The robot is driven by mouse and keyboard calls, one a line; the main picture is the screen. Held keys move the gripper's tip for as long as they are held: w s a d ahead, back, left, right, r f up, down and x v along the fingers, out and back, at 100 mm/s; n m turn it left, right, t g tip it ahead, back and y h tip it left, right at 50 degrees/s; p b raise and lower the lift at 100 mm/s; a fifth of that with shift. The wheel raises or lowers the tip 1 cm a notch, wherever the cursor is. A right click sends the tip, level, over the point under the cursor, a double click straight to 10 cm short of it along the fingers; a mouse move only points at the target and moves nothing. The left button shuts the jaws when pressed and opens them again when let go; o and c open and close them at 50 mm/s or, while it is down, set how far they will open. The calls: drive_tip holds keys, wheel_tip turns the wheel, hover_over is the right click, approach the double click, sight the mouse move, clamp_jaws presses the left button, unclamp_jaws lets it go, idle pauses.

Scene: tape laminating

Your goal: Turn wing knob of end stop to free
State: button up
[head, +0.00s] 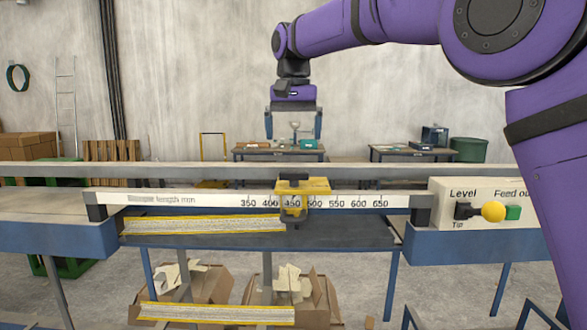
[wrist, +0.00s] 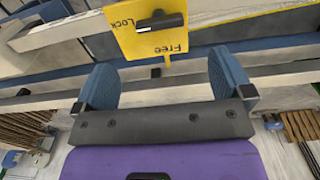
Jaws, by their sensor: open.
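The end stop (head: 318,187) is a yellow block on the white scale rail, near the 450 mark. Its black wing knob (head: 294,177) is on top. In the wrist view the yellow plate (wrist: 125,40) bears the words Lock and Free. The wing knob (wrist: 162,21) lies across it about left to right, its left end near Lock; Free is on the side nearer my gripper. My gripper (head: 293,130) is open and empty, pointing down above and apart from the knob. In the wrist view its blue fingers (wrist: 163,78) are wide apart, short of the plate.
The scale rail (head: 160,200) runs along the bench. A control box (head: 480,190) with a yellow ball knob and green button stands right. Open cartons (head: 205,285) are below. The air around my gripper is clear.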

sight(294, 172)
wheel_tip(294, 172, down, 9)
idle(0.4)
drive_tip(key=c, duration=0.9)
